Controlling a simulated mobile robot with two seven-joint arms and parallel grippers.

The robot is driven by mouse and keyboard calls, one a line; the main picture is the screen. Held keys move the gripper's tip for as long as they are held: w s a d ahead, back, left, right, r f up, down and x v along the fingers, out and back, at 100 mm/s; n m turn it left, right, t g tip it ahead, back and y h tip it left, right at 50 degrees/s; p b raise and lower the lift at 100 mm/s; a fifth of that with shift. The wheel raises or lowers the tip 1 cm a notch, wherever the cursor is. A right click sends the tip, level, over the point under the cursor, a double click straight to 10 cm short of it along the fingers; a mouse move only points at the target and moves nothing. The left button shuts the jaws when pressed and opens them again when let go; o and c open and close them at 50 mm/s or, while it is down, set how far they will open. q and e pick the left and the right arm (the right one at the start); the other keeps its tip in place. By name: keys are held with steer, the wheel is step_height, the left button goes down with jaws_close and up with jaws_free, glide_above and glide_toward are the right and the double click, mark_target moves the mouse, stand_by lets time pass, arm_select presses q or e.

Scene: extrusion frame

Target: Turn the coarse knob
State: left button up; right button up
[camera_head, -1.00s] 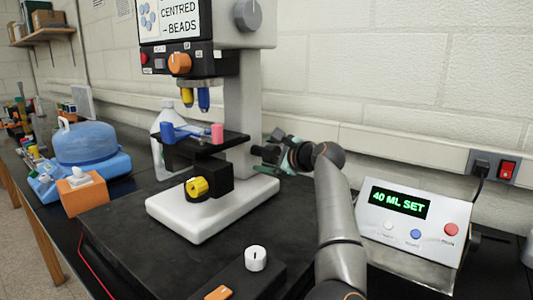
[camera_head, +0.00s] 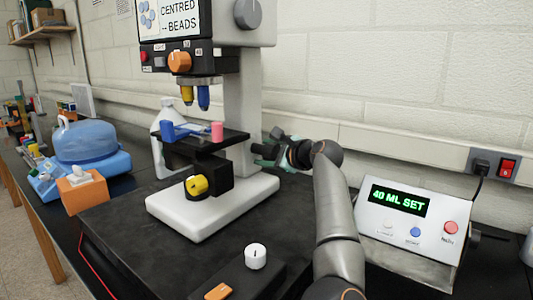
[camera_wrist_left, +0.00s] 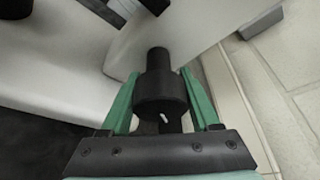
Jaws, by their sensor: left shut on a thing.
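A black stepped cylindrical knob (camera_wrist_left: 160,92) sticks out from the pale microscope body. My left gripper (camera_head: 262,152) is at the right side of the microscope column. In the left wrist view its two green fingers (camera_wrist_left: 158,100) lie on either side of the knob, shut on its wide part. A small white mark shows on the knob's near end. The microscope (camera_head: 242,100) stands upright on a white base. My right gripper is not in view.
A control box (camera_head: 408,215) reading "40 ML SET" stands right of my arm. A black box with a white dial (camera_head: 256,256) is in front. A blue-domed device (camera_head: 88,142) and an orange tissue box (camera_head: 82,192) are at the left. The dark mat (camera_head: 120,225) is mostly clear.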

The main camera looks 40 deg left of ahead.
arm_select(q)
steer(key=shift+c, duration=0.7)
steer(key=shift+r+m+g+h+p, duration=0.15)
steer(key=shift+m+g+h+p, duration=0.2)
steer(key=shift+m+p, duration=0.2)
steer(key=shift+m, duration=0.25)
steer(key=shift+f, duration=0.2)
steer(key=o, duration=1.3)
steer(key=shift+o, duration=0.2)
steer(key=shift+d, duration=0.1)
